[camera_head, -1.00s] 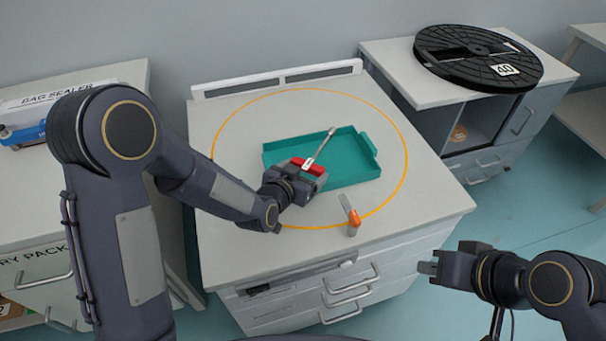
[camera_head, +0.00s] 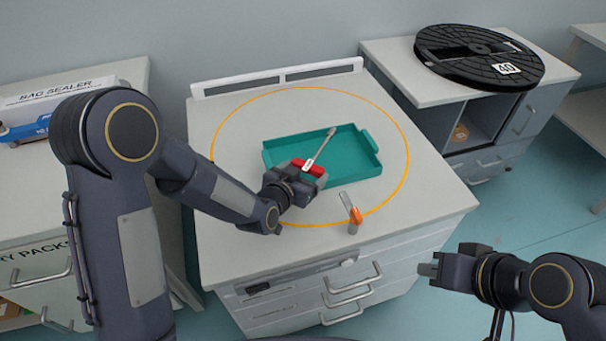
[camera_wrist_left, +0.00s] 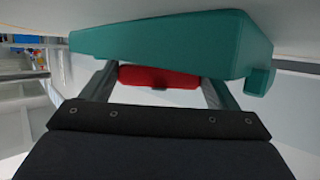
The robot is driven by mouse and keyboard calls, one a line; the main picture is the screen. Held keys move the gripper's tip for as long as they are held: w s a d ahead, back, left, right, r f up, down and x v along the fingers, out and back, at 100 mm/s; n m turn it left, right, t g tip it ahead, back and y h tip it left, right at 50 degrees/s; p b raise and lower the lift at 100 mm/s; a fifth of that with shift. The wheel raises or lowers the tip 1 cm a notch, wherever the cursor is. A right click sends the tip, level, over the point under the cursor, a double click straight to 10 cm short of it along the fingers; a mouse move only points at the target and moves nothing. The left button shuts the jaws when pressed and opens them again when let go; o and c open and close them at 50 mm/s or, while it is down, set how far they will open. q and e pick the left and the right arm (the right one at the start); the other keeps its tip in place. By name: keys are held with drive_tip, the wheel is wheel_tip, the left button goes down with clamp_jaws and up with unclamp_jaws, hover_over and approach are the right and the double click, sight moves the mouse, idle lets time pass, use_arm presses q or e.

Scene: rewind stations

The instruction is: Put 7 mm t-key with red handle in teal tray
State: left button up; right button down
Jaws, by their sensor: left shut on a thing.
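The T-key has a red handle (camera_head: 312,169) and a grey metal shaft. My left gripper (camera_head: 309,176) is shut on the red handle, which also shows between its fingers in the left wrist view (camera_wrist_left: 158,77). The shaft points up and to the right, over the teal tray (camera_head: 362,174). The tray lies on the worktop and also shows in the left wrist view (camera_wrist_left: 205,45). The gripper is at the tray's near left side; I cannot tell its exact height. My right gripper (camera_head: 428,268) is empty, off the worktop's right front; its jaw opening is unclear.
An orange-handled tool (camera_head: 354,214) lies near the worktop's front edge, by the orange ring (camera_head: 408,150). A black reel (camera_head: 478,57) marked 40 lies on the right cabinet. A bag sealer (camera_head: 40,112) stands at the left. The worktop (camera_head: 230,120) is clear behind the tray.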

use_arm(q)
drive_tip(key=o, duration=1)
drive_tip(key=shift+s+a+f, duration=0.1)
drive_tip(key=shift+s+f, duration=0.15)
drive_tip(key=shift+f, duration=0.35)
drive_tip(key=shift+r+p, duration=0.35)
drive_tip(key=shift+p, duration=0.1)
drive_tip(key=shift+r+p, duration=0.4)
drive_tip(key=shift+p, duration=0.15)
drive_tip(key=v, duration=1.1)
drive_tip(key=shift+a+r, duration=0.2)
drive_tip(key=shift+r, duration=0.15)
drive_tip(key=s+a+r+n+g+y, duration=0.1)
drive_tip(key=s+a+r+n+g, duration=0.15)
drive_tip(key=a, duration=0.25)
drive_tip(key=s+a+r+n+g+y, duration=0.1)
drive_tip(key=s+a+r+n, duration=0.1)
drive_tip(key=s+a, duration=0.3)
drive_tip(key=s+a+r+n+g, duration=0.1)
drive_tip(key=s+a, duration=0.1)
drive_tip(key=s, duration=0.4)
drive_tip(key=s+a+r+n+g, duration=0.1)
drive_tip(key=s+a+n+g, duration=0.1)
drive_tip(key=s, duration=0.4)
drive_tip(key=shift+a, duration=0.45)
